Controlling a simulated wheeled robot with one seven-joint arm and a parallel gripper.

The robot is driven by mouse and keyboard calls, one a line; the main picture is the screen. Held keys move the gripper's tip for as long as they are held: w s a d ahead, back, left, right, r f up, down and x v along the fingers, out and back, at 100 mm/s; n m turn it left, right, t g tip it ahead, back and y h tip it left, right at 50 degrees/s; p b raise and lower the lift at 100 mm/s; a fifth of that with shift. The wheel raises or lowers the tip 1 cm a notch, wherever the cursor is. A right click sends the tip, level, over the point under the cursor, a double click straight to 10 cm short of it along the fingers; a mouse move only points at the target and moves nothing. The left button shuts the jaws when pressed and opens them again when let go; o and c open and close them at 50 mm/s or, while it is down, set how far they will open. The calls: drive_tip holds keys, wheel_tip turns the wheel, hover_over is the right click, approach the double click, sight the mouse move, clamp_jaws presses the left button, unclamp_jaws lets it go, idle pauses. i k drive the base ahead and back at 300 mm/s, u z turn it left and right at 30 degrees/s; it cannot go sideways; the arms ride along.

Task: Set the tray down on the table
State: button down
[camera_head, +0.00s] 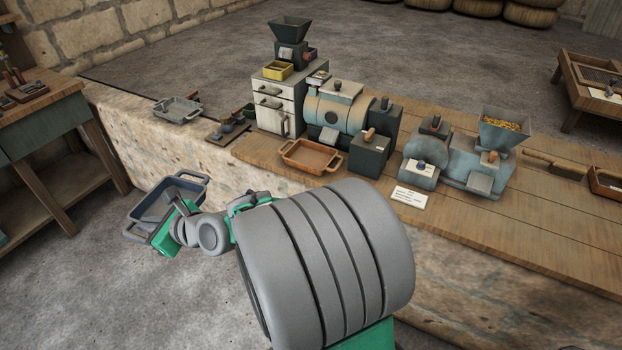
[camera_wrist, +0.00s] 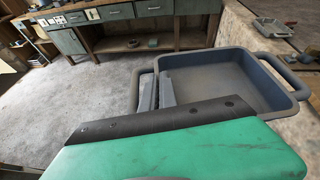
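The blue-grey tray (camera_head: 148,205) has a handle at each end. It is in the air beside the stone side of the long bench, over the grey floor, and looks empty. My gripper (camera_head: 180,197) is at its near side. In the wrist view the tray (camera_wrist: 228,76) is beyond my gripper (camera_wrist: 157,92), whose fingers close on its left end by the handle; the exact contact is partly hidden. The long bench has a wooden table top (camera_head: 455,222). A separate wooden workbench (camera_head: 42,112) stands at the left.
A small grey tray (camera_head: 178,109) sits on the stone ledge. A brown tray (camera_head: 311,157), a drawer cabinet (camera_head: 277,100) and machines (camera_head: 338,106) stand on the bench. The wooden top is bare towards the front right. A white card (camera_head: 409,197) lies near the front edge.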

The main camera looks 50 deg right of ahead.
sight(469, 215)
drive_tip(key=i, duration=1.05)
drive_tip(key=z, duration=2.75)
drive_tip(key=i, duration=0.5)
drive_tip(key=u, duration=0.05)
